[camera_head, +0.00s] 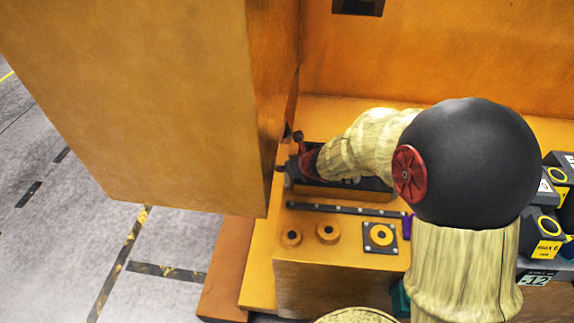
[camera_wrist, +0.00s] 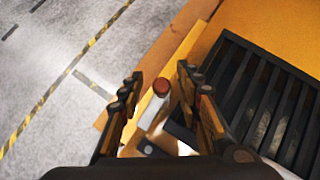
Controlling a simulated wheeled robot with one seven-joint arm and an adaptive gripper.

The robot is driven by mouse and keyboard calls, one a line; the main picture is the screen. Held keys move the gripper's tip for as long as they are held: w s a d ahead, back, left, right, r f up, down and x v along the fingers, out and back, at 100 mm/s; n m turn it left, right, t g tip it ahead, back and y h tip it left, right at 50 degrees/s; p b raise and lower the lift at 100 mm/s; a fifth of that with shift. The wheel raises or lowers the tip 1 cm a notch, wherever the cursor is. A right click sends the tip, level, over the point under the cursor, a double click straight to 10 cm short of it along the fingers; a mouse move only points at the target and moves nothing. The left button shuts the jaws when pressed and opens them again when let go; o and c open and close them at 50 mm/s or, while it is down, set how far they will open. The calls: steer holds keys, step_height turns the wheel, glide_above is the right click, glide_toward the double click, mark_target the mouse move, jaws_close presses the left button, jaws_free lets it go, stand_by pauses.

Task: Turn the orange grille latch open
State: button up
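In the wrist view, my gripper (camera_wrist: 160,73) is open, with its two dark-and-orange fingers apart. A short lever with a reddish-brown round end (camera_wrist: 161,87) and a pale shaft shows between the fingers; it appears to be the latch. I see a gap on each side of its end, and contact lower down cannot be told. The black slatted grille (camera_wrist: 262,98) lies to the right of the fingers on the orange surface. In the head view, my arm covers part of the dark grille (camera_head: 352,190), and the fingers are hard to make out.
A large orange panel (camera_head: 150,95) stands at the left in the head view, close beside my gripper. Round orange knobs (camera_head: 328,232) and a square plate (camera_head: 380,237) sit in front of the grille. Black-and-yellow blocks (camera_head: 545,232) stand at the right. Grey floor (camera_head: 50,190) is open at left.

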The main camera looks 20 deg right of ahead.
steer(key=shift+r, duration=0.1)
steer(key=v, duration=1.2)
